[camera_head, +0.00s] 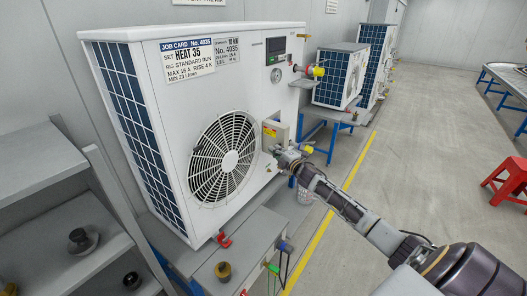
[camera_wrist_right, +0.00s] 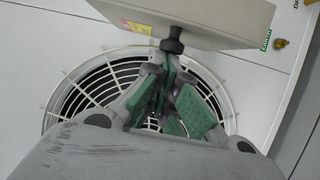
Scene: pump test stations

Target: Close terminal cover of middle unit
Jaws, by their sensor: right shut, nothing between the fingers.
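A large white pump unit (camera_head: 260,95) with a round fan grille (camera_head: 222,160) fills the middle of the head view. A beige terminal cover (camera_head: 277,133) with a yellow label sits on its front, right of the grille. In the right wrist view the cover (camera_wrist_right: 205,18) is a pale panel above the fingers, with a dark knob (camera_wrist_right: 172,46) at its lower edge. My right gripper (camera_head: 284,157) is at the cover's lower edge. Its green-padded fingers (camera_wrist_right: 166,80) are shut and empty, just below the knob; contact is unclear. My left gripper is out of view.
A yellow-handled valve (camera_head: 317,71) sticks out at the unit's upper right. Grey shelves (camera_head: 50,165) stand at the left, and a grey bench box (camera_head: 230,250) with coloured fittings is below the unit. More units stand behind. A red stool (camera_head: 508,182) is at the right; the floor between is clear.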

